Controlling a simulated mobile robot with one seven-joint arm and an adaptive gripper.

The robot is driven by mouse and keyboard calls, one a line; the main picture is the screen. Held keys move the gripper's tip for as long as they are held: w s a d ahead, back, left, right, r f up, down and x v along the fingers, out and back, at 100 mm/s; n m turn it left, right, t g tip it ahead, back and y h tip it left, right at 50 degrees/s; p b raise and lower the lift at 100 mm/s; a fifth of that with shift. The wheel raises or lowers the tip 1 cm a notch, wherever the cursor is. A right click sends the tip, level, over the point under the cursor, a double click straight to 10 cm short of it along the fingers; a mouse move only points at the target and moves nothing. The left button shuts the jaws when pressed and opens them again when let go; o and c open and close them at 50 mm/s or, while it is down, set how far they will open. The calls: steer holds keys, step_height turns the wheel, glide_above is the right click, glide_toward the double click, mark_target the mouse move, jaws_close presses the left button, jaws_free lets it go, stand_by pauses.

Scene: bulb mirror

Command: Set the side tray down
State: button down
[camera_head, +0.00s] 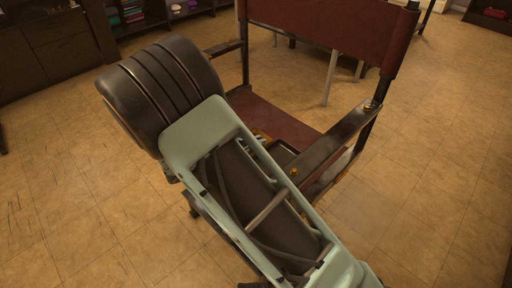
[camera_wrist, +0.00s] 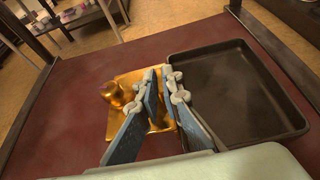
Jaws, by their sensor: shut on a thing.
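The side tray (camera_wrist: 240,95) is dark, rectangular and shallow with a raised rim. In the wrist view it lies on the right, above or on the dark red seat of a chair (camera_wrist: 70,110). My gripper (camera_wrist: 163,75) is shut on the tray's left rim, one finger on each side. I cannot tell whether the tray touches the seat. In the head view a dark part of the tray (camera_head: 290,157) shows between my arm and the chair's armrest; my arm hides most of the gripper.
A gold plate with a round gold piece (camera_wrist: 115,95) lies on the seat just left of my gripper. The chair's dark armrest (camera_head: 335,140) and red backrest (camera_head: 325,30) stand close by. Dark shelves (camera_head: 50,50) are at the back left. The tiled floor is open around the chair.

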steer(key=shift+f, duration=0.5)
steer(key=shift+f, duration=0.15)
steer(key=c, duration=2.1)
jaws_free()
steer(key=shift+s+a+r, duration=0.2)
steer(key=shift+a+r, duration=0.05)
steer(key=shift+r, duration=0.05)
steer(key=p+v, duration=0.3)
steer(key=v, duration=0.8)
steer(key=shift+s, duration=0.2)
